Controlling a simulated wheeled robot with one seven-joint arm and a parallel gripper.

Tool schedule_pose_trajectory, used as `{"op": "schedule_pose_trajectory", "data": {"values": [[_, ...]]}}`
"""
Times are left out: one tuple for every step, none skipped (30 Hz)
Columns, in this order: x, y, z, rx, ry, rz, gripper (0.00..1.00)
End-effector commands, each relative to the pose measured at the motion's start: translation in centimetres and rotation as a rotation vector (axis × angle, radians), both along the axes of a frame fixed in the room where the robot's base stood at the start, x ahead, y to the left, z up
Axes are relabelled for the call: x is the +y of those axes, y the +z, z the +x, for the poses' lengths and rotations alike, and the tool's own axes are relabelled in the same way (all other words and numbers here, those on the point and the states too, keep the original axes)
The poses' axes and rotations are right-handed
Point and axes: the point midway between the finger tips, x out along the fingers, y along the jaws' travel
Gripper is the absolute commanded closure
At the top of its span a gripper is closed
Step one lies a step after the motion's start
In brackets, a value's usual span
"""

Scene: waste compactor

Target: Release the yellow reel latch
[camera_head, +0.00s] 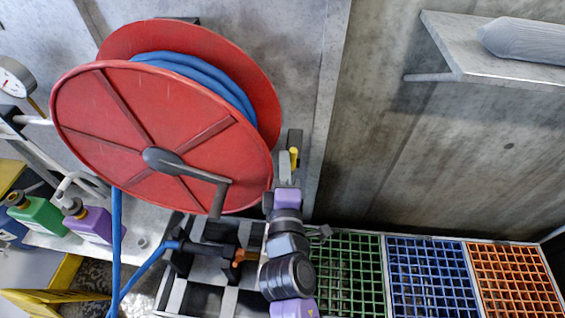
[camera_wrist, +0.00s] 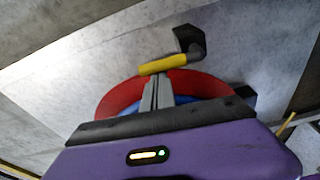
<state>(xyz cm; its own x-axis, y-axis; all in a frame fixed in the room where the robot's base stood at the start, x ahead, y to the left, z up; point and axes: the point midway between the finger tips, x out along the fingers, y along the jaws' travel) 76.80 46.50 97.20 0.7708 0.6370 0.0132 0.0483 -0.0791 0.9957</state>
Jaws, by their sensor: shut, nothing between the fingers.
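The yellow latch (camera_head: 294,157) shows as a small yellow grip beside a dark mount on the wall, just right of the red hose reel (camera_head: 110,150). In the wrist view the latch (camera_wrist: 163,64) is a yellow bar, slightly tilted, joined to a dark bracket (camera_wrist: 188,40). My gripper (camera_head: 286,163) is shut and empty, with its fingertips close to the latch. In the wrist view the gripper (camera_wrist: 155,80) reaches to the bar's lower edge; I cannot tell whether it touches. The reel (camera_wrist: 120,95) lies behind the fingers there, partly hidden.
Blue hose (camera_head: 205,78) is wound on the reel, which has a dark crank (camera_head: 190,170) in front. Green, blue and orange grates (camera_head: 430,275) lie at lower right. A shelf (camera_head: 500,60) juts out at upper right. Bottles (camera_head: 38,215) stand at left.

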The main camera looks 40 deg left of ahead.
Motion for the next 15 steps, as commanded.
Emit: {"op": "schedule_pose_trajectory", "data": {"values": [[-0.2,-0.1,0.1,0.007,-0.002,0.010,1.00],[-0.2,-0.1,0.2,0.011,-0.002,0.017,1.00],[-0.3,-0.2,0.2,0.018,-0.003,0.029,1.00],[-0.4,-0.2,0.3,0.025,-0.003,0.039,1.00],[-0.5,-0.2,0.3,0.032,-0.003,0.052,1.00],[-0.6,-0.2,0.4,0.042,-0.003,0.069,1.00],[-0.7,-0.2,0.5,0.051,-0.004,0.085,1.00],[-0.8,-0.2,0.6,0.062,-0.004,0.101,1.00],[-1.0,-0.2,0.6,0.077,-0.004,0.125,1.00],[-1.1,-0.3,0.7,0.090,-0.004,0.145,1.00],[-1.2,-0.3,0.8,0.102,-0.004,0.166,1.00],[-1.5,-0.4,0.9,0.121,-0.004,0.199,1.00],[-1.6,-0.4,1.0,0.135,-0.004,0.224,1.00],[-1.8,-0.4,1.1,0.152,-0.004,0.248,1.00],[-2.0,-0.5,1.2,0.171,-0.003,0.282,1.00]]}}
